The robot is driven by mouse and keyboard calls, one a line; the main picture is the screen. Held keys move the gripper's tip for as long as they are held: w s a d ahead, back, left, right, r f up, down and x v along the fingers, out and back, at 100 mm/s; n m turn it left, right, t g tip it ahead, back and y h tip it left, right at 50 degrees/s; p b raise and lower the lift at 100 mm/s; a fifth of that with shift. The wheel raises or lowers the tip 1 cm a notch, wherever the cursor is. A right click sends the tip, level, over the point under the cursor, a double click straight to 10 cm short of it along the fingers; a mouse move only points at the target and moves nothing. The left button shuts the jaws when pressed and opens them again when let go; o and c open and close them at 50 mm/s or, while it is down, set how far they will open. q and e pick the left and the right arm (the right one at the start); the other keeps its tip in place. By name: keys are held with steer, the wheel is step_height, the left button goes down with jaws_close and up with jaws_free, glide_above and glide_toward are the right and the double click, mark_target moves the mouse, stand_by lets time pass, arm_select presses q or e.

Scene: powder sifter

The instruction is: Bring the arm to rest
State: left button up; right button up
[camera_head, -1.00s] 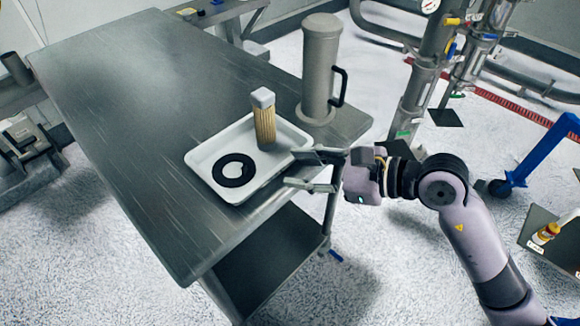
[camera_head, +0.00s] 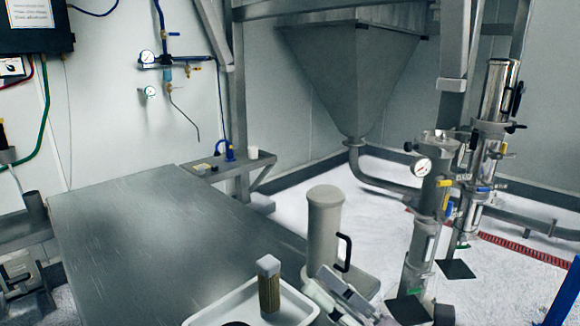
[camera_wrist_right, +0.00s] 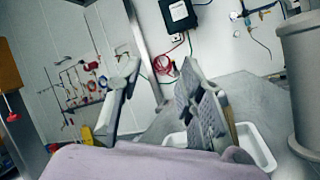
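My right gripper (camera_head: 318,280) is at the bottom of the head view, to the right of the white tray (camera_head: 215,316). Its fingers are spread with nothing between them, which also shows in the right wrist view (camera_wrist_right: 165,75). A pleated filter with a pale square cap (camera_head: 268,285) stands upright in the tray. A tall grey canister with a black handle (camera_head: 322,235) stands on the table behind the gripper; the gripper overlaps its lower part in the head view. A black ring in the tray is mostly cut off by the frame's edge. My left gripper is out of view.
The metal table (camera_head: 150,235) is bare left of the tray. A steel pipe assembly with a gauge (camera_head: 420,210) stands on the floor to the right. A large hopper (camera_head: 352,80) is at the back. A small shelf (camera_head: 235,165) adjoins the table's far end.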

steer(key=w+d+f+m+t+h, duration=0.2)
steer(key=d+m+t+h, duration=0.45)
steer(key=m, duration=0.55)
steer(key=w+d+f+m+t+h, duration=0.2)
steer(key=w+d+m+t+h, duration=0.1)
steer(key=d+m+h, duration=0.65)
steer(key=s+d+f+m+g+h, duration=0.1)
steer(key=d+f+m+g+h, duration=0.15)
steer(key=f+m, duration=0.4)
steer(key=s+d+f+m+g+h, duration=0.1)
steer(key=d+f+m+g+h, duration=0.15)
steer(key=f+m+g, duration=0.35)
steer(key=s+a+f+m+g+y, duration=0.1)
steer(key=s+a+f+m+g, duration=0.3)
steer(key=s+f, duration=0.6)
steer(key=s+a+f+g+y, duration=0.1)
steer(key=s+f+g, duration=0.6)
steer(key=s+f, duration=0.3)
step_height(320, 180, down, 24)
steer(key=p, duration=0.2)
steer(key=s+d+f+g+p, duration=0.1)
steer(key=s+d+f+g, duration=0.1)
steer(key=s+f, duration=1.3)
steer(key=s, duration=0.2)
steer(key=shift+s+d+f, duration=0.25)
steer(key=shift+s+d, duration=0.05)
steer(key=shift+s, duration=0.1)
